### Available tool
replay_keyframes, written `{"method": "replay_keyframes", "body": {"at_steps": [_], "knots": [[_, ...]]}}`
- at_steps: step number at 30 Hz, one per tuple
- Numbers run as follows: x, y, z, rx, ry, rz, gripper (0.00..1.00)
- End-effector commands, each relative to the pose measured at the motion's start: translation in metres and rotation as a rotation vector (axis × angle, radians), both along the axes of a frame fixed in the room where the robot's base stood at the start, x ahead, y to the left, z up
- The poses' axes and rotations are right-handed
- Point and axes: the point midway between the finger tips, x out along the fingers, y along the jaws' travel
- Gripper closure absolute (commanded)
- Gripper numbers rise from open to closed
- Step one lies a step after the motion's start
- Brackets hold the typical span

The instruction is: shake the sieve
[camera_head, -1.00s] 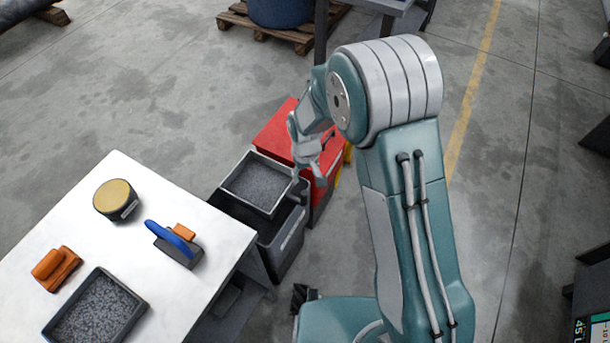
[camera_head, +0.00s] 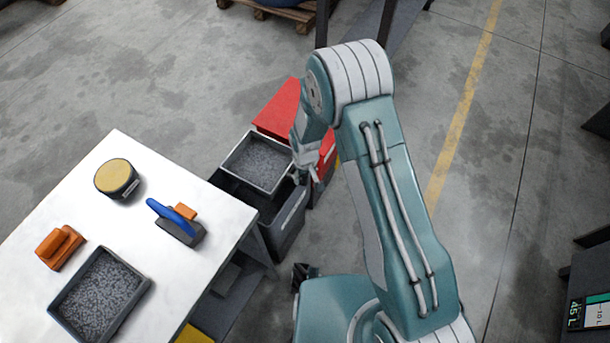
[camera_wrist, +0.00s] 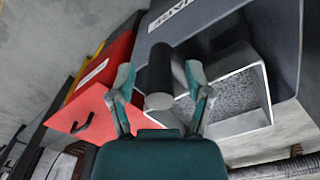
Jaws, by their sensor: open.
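The sieve (camera_head: 258,163) is a square pale-rimmed box with grey speckled contents or mesh, resting over a dark grey bin (camera_head: 288,222). In the wrist view the sieve (camera_wrist: 242,95) is at the right, with its dark cylindrical handle (camera_wrist: 160,78) pointing toward me. My gripper (camera_wrist: 160,88) is open, with one finger on each side of the handle in the picture. I cannot tell whether the fingers touch it. In the head view my gripper (camera_head: 311,165) is at the sieve's right side and hides most of the handle.
A red-topped bin (camera_head: 283,111) stands just behind the dark bin. A white table (camera_head: 120,215) at left holds a round yellow-topped tin (camera_head: 116,177), a blue-handled tool (camera_head: 172,217), an orange block (camera_head: 60,247) and a grey speckled tray (camera_head: 100,294). Open floor lies right of my arm.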

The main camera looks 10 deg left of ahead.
Motion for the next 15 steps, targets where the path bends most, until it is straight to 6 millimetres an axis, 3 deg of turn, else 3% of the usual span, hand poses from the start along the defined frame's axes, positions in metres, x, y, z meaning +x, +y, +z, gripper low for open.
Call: {"method": "replay_keyframes", "body": {"at_steps": [9, 10, 12, 14, 15], "knots": [[0.0002, 0.0002, -0.0038, 0.001, -0.001, 0.0, 0.35], [0.0002, 0.0002, -0.0038, 0.001, -0.001, 0.0, 0.44], [0.0002, 0.0002, -0.0037, 0.001, -0.001, 0.0, 0.75], [0.0002, 0.0002, -0.0037, 0.001, -0.001, 0.0, 1.0], [0.0002, 0.0002, -0.0038, 0.001, -0.001, 0.0, 1.0]]}}
